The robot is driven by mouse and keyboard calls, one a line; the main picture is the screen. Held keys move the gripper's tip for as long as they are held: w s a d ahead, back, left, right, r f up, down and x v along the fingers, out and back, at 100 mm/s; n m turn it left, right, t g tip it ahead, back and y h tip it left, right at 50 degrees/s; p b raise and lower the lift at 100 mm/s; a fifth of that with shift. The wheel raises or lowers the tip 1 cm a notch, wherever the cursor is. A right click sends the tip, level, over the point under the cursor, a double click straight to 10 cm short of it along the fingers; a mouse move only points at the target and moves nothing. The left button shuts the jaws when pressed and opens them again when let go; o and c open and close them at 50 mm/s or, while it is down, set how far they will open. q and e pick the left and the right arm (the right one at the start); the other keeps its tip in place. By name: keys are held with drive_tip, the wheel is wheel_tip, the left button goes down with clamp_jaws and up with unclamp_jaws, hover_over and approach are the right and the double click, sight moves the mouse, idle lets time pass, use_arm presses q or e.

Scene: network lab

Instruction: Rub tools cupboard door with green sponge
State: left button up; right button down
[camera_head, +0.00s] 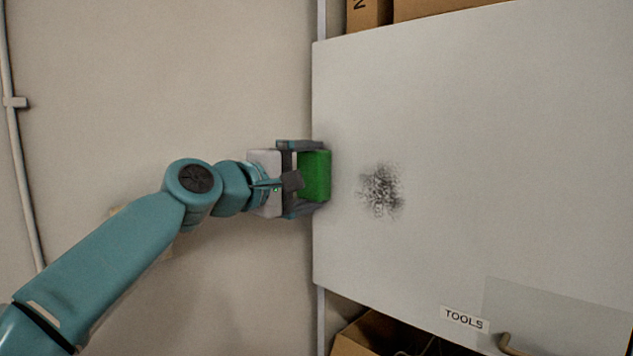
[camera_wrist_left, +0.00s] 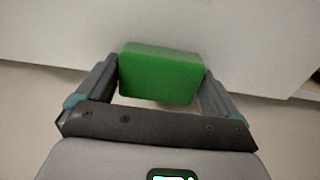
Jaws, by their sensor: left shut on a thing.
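The tools cupboard door (camera_head: 470,130) is a large pale grey panel filling the right of the head view, with a TOOLS label (camera_head: 464,319) near its bottom edge. A dark smudge (camera_head: 381,190) marks its left part. My left gripper (camera_head: 308,178) is shut on the green sponge (camera_head: 316,176), at the door's left edge and left of the smudge. In the left wrist view the sponge (camera_wrist_left: 160,74) sits between both fingers, with the pale door (camera_wrist_left: 230,30) beyond it. I cannot tell whether the sponge touches the door. My right gripper is not in view.
A handle (camera_head: 510,345) sticks out at the door's lower edge. Cardboard boxes show above the door (camera_head: 370,14) and below it (camera_head: 375,335). A bare wall (camera_head: 160,80) with a thin conduit (camera_head: 20,150) lies to the left.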

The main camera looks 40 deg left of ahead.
use_arm(q)
drive_tip(key=shift+s+a, duration=0.15)
drive_tip(key=shift+s, duration=0.4)
drive_tip(key=shift+s+a+b, duration=0.1)
drive_tip(key=shift+s+b, duration=0.9)
drive_tip(key=shift+s, duration=1.5)
drive_tip(key=s+b, duration=0.1)
drive_tip(key=s, duration=0.2)
drive_tip(key=shift+a, duration=0.15)
drive_tip(key=shift+w, duration=0.1)
